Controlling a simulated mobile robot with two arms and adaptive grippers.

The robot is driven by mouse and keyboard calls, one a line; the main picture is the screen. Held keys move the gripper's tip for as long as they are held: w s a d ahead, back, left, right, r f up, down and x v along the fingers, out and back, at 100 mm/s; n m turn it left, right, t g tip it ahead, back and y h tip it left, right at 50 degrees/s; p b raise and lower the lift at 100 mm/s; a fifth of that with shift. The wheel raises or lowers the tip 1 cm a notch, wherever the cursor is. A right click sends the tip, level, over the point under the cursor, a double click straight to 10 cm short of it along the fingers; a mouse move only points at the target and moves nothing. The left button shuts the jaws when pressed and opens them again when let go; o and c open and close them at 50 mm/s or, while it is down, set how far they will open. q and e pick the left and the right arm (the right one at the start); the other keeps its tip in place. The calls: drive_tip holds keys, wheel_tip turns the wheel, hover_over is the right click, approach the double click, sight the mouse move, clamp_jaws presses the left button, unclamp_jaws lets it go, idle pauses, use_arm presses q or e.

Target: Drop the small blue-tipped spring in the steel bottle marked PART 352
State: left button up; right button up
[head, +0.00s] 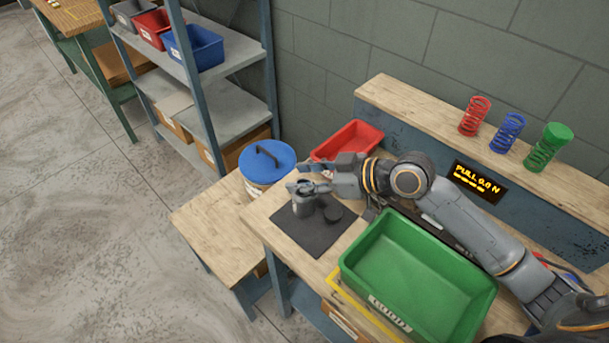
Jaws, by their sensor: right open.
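A small grey metal container (303,208) stands on a dark mat (311,240) at the left end of the workbench. It may be the steel bottle, but no PART 352 mark can be read on it. My right gripper (297,187) is open at the container's top, and its fingers partly hide the opening. I cannot tell whether they touch it. No small blue-tipped spring can be made out in this view. My left gripper is not in view.
A dark round piece (332,214) lies beside the container. A green bin (420,265) and red tray (347,140) stand nearby. A blue-lidded tub (266,162) is behind left. Red, blue (508,131) and green coils stand on the ledge. A display reads "PULL 0.0 N" (477,184).

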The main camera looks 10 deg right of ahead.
wheel_tip(320, 180, up, 7)
drive_tip(key=p, duration=0.6)
idle(0.4)
